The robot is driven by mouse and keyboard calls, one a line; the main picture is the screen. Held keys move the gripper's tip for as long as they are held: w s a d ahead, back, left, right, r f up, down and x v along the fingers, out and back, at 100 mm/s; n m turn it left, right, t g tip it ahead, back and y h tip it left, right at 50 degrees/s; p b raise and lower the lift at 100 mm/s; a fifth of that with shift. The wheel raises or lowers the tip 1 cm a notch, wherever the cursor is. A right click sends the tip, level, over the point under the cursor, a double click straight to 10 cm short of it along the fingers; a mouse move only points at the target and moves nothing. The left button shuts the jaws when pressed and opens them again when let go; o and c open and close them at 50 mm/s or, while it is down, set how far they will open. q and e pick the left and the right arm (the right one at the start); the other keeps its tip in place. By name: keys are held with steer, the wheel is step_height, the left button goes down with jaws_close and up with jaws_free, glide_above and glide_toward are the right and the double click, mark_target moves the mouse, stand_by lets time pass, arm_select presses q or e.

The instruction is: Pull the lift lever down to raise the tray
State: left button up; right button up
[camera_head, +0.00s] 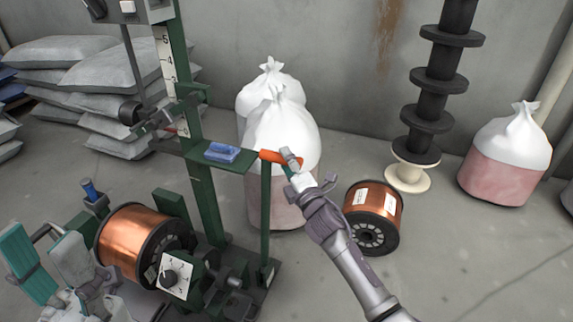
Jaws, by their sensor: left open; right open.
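The orange lever grip (272,157) sticks out at the right end of a green arm on the machine, about level. My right gripper (291,166) is open at the grip's right end, with its fingers close around or beside it; I cannot tell whether they touch it. A flat green plate (209,171) bears a small blue block (222,152); I cannot tell whether this plate is the tray.
A green post (190,120) with a number scale rises behind the plate. White-and-pink sacks (283,130) stand close behind the lever. A loose copper spool (373,207) sits on the floor to the right, near stacked black spools (440,80). Grey bags (110,75) lie at back left.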

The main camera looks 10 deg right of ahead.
steer(key=shift+w+r, duration=0.1)
steer(key=shift+w, duration=0.2)
jaws_close()
